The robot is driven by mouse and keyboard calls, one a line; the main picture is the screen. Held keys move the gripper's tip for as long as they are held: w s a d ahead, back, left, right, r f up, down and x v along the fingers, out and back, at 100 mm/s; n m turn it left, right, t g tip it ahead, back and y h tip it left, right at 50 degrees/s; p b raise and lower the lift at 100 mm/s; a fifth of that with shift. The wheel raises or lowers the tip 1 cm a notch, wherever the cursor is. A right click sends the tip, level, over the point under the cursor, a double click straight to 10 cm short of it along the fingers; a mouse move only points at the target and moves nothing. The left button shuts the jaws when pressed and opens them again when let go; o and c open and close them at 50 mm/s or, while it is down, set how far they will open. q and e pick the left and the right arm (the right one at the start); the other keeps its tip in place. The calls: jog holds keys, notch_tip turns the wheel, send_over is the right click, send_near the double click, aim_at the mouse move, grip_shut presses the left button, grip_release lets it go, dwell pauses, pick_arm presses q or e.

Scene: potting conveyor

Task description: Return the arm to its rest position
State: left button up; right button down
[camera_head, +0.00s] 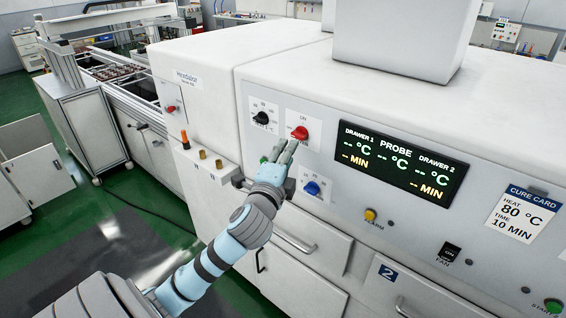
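My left arm (212,258) reaches in from the bottom left, up to the front panel of a white machine. My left gripper (286,147) is just below and left of a red knob (300,133). Its two fingers lie close together side by side. I cannot tell whether they are fully shut or touch the panel. The red knob shows clear of the fingers, and nothing shows between them. My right gripper is not in view.
Around the gripper on the panel are a black knob (262,118), a blue knob (312,188) and a dark display (398,160). Drawer handles (295,243) stick out below. A conveyor (120,78) stands at the left. Green floor (125,215) is open at the lower left.

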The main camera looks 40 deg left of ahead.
pick_arm(q)
jog(key=v, duration=0.4)
jog(key=shift+s, duration=0.25)
jog(key=shift+w, duration=0.1)
